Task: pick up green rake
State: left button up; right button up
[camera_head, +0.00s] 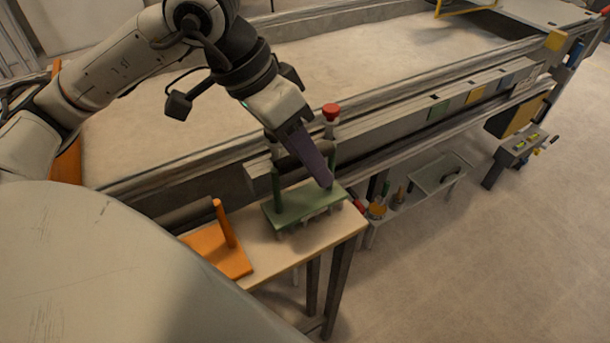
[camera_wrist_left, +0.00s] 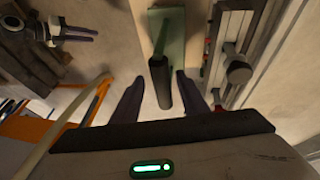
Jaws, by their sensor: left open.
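The green rake (camera_head: 292,206) stands on the small wooden table, its tines showing along the near edge. It has upright green posts and a dark bar handle. My left gripper (camera_head: 306,172) is over it, pointing down, with one purple finger in front of the handle; the other is mostly hidden. In the left wrist view the green plate (camera_wrist_left: 172,35) is at the top and the dark handle (camera_wrist_left: 160,82) lies between the open fingers of the gripper (camera_wrist_left: 158,98), with gaps on both sides. What looks like my right gripper (camera_wrist_left: 78,34) shows small at upper left.
An orange tool (camera_head: 222,250) with an upright handle lies left of the rake on the table (camera_head: 335,228). The sandbed's rail (camera_head: 400,120) runs close behind, with a red knob (camera_head: 331,110). A low shelf with a tray (camera_head: 438,174) is at right. Floor beyond is open.

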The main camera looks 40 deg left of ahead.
aim_at(316, 197)
pick_arm(q)
jog(key=shift+x, duration=1.95)
jog(key=shift+w+a, duration=0.2)
jog(key=c, duration=1)
grip_shut()
jog(key=shift+r, duration=0.15)
notch_tip(316, 197, up, 10)
jog(key=shift+f+p, duration=0.1)
jog(key=shift+p, duration=0.55)
